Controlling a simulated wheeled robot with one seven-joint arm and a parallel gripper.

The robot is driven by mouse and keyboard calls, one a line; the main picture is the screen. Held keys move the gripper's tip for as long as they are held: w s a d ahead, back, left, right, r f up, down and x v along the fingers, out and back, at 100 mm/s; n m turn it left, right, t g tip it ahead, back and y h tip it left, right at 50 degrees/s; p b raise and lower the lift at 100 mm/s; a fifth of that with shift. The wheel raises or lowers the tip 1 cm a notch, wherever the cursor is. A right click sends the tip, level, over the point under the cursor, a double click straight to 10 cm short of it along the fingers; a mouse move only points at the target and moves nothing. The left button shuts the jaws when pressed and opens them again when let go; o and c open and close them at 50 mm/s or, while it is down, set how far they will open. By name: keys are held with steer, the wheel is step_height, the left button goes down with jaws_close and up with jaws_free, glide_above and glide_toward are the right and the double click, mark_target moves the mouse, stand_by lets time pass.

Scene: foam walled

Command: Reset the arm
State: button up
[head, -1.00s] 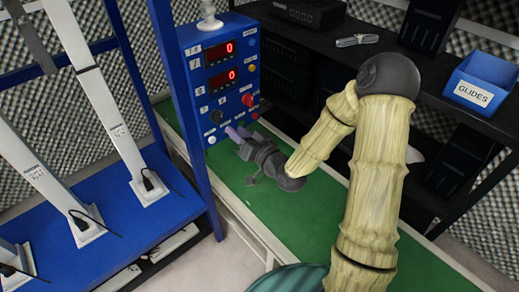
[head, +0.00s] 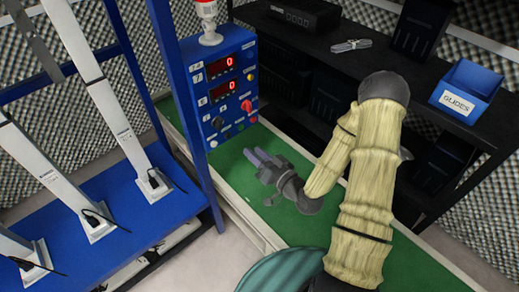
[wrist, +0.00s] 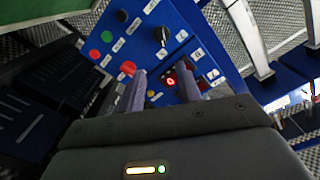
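My gripper (head: 258,157) hangs above the green bench top, to the right of and below the blue control panel (head: 221,79) in the head view. It is apart from the panel. In the wrist view, the two grey fingers of my gripper (wrist: 161,88) are spread with a gap between them, and nothing is held. My arm is folded in pale, ribbed sleeves at the right of the head view.
A blue "GLIDES" bin (head: 466,92) stands on the black shelf at the right. A blue rack (head: 140,218) with white upright units is at the left. A red-topped lamp (head: 208,20) stands on the panel. The green bench top (head: 233,185) is clear around my gripper.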

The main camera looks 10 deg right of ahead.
steer(key=shift+s+d+p, duration=0.25)
steer(key=shift+s+p, duration=0.15)
steer(key=shift+s, duration=0.25)
steer(key=shift+r, duration=0.1)
steer(key=s+d+r+n+g+h+p, duration=0.3)
steer(key=d+r+g+h+p, duration=0.4)
steer(key=r+g+h, duration=0.15)
steer(key=s+r+m+g+h+p, duration=0.1)
steer(key=s+r+m+g+p, duration=0.2)
steer(key=s+r, duration=0.7)
steer(key=shift+d+r+m+g+p, duration=0.3)
steer(key=shift+d+r+g+p, duration=0.1)
steer(key=shift+r+g, duration=0.1)
